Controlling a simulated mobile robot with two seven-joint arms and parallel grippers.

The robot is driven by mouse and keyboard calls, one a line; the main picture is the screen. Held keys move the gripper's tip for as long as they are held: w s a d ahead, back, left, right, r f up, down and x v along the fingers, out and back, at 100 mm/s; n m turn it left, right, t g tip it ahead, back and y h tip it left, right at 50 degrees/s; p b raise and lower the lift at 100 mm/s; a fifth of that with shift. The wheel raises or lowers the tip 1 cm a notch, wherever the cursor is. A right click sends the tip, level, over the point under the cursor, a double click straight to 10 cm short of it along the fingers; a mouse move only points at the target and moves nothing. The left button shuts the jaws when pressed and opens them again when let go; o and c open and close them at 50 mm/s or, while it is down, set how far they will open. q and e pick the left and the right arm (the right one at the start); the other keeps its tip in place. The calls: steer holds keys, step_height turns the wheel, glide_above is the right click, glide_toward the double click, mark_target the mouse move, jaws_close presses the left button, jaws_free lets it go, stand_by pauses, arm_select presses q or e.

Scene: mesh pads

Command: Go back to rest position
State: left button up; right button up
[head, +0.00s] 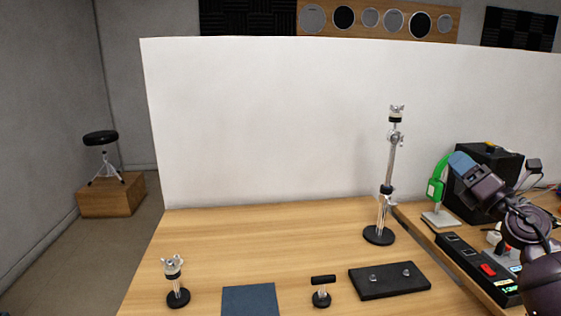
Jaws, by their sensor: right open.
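My right gripper (462,165) is raised at the right side of the head view, with its arm coming in from the lower right edge. It is open, and I see nothing between its bluish fingertips. It appears in front of a black box (505,162) and just right of a green headphone-like item (437,183) on a small stand; I cannot tell whether it touches either. My left gripper is not in view.
The wooden table (270,240) carries a tall chrome stand (387,190), a short stand (175,285), a blue-grey mat (250,300), a T-shaped black piece (322,290) and a black plate (390,285). A black strip (470,258) lies right. A white partition (270,120) stands behind.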

steer(key=s+a+f+m+g+h, duration=0.1)
steer(key=s+f+m+h, duration=0.1)
steer(key=f+m, duration=0.6)
steer(key=s+a+f+m+g+h, duration=0.1)
steer(key=s+a+f+m+h, duration=0.1)
steer(key=s+f+m, duration=0.3)
steer(key=s+a+f+m+h, duration=0.1)
steer(key=s+f+m+h, duration=0.3)
steer(key=f+m, duration=0.7)
steer(key=shift+s+a+f+g, duration=0.1)
steer(key=shift+a+f+g, duration=0.1)
steer(key=shift+f, duration=0.35)
steer(key=shift+a+f+g, duration=0.15)
steer(key=shift+f+g, duration=0.05)
steer(key=shift+f, duration=0.35)
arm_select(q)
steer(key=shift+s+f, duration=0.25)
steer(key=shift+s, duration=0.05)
arm_select(e)
steer(key=s+a+f+m+g, duration=0.3)
steer(key=s+f, duration=0.7)
steer(key=s, duration=0.2)
steer(key=s+a+f+m+g, duration=0.4)
steer(key=s+f, duration=0.6)
steer(key=s, duration=0.3)
steer(key=shift+s+f+m, duration=0.3)
steer(key=shift+f, duration=0.1)
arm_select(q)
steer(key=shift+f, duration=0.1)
